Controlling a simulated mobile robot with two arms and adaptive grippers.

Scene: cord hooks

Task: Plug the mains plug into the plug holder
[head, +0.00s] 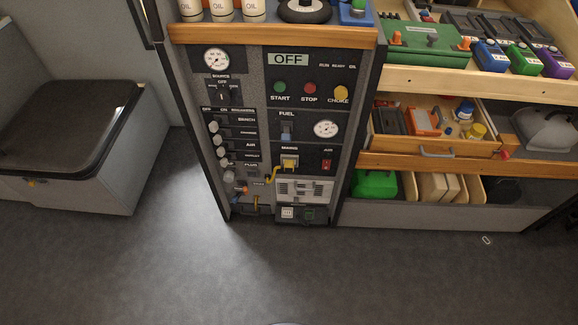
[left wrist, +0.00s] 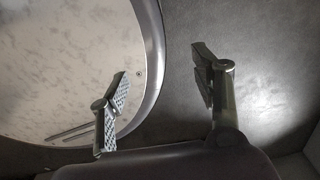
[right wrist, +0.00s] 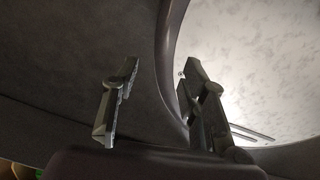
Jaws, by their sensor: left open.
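A yellow mains plug (head: 289,162) sits at the socket under the MAINS label on the dark control panel in the head view. A yellow cord (head: 272,174) runs from it down to the left. The plug holder is too small to make out surely; a PLUG label (head: 250,168) stands to the left of the cord. My left gripper (left wrist: 163,75) is open and empty in the left wrist view. My right gripper (right wrist: 162,69) is open and empty in the right wrist view. Neither gripper shows in the head view, and both are away from the panel.
Wooden shelves (head: 430,82) with tools and bins stand right of the panel. An open drawer (head: 437,152) juts out there. A grey box seat (head: 95,150) is at the left. The grey floor (head: 270,275) in front is clear except for a small ring (head: 487,240).

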